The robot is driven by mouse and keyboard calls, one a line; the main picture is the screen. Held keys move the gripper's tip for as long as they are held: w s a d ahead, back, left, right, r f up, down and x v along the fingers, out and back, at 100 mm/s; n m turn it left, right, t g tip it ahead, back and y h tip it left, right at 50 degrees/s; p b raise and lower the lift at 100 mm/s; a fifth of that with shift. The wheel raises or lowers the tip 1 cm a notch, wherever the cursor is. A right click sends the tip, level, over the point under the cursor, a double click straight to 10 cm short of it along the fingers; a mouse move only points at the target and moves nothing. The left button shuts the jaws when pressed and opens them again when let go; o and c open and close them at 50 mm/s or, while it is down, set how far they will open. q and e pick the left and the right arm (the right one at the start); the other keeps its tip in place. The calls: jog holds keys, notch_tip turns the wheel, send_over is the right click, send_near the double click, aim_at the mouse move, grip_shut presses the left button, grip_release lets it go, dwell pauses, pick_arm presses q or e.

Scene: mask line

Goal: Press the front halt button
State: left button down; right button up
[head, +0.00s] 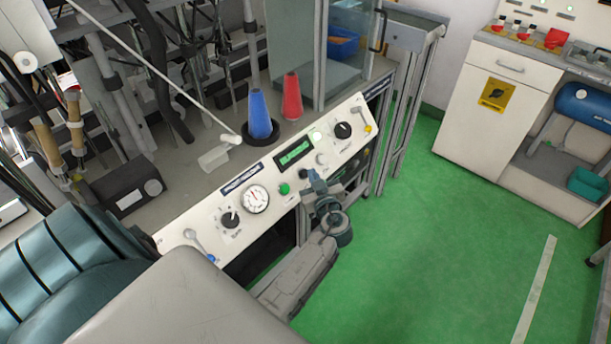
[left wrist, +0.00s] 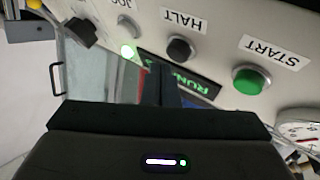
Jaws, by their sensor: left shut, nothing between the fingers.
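The white control panel (head: 180,238) runs along the front of the machine. In the left wrist view the black halt button (left wrist: 180,49) sits beside its HALT label (left wrist: 185,20); the green start button (left wrist: 250,79) is right of it. In the head view the start button (head: 284,188) shows, but my gripper seems to cover the halt button. My left gripper (head: 313,178) is shut and empty, close in front of the panel. In the left wrist view its fingertips (left wrist: 160,68) overlap the display, just below left of the halt button; I cannot see contact.
A black knob (head: 343,130), a gauge (head: 256,199) and another knob (head: 230,219) share the panel. Blue (head: 259,115) and red cones (head: 291,97) stand behind. Green floor (head: 440,240) is open at right.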

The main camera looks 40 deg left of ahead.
jog(key=shift+s, duration=0.35)
dwell(0.3)
jog(key=shift+s+d+f, duration=0.1)
jog(key=shift+d, duration=0.05)
dwell(1.1)
pick_arm(q)
jog(key=shift+a+f+b, duration=0.2)
jog(key=shift+a+b, duration=0.1)
jog(key=shift+b, duration=0.4)
pick_arm(e)
jog(key=shift+f, duration=0.65)
pick_arm(q)
jog(key=shift+a+f+b, duration=0.3)
jog(key=shift+b, duration=0.25)
pick_arm(e)
jog(key=shift+f, duration=0.6)
pick_arm(q)
jog(key=shift+d+r, duration=0.5)
jog(key=shift+d, duration=0.1)
pick_arm(e)
jog(key=shift+f, duration=0.2)
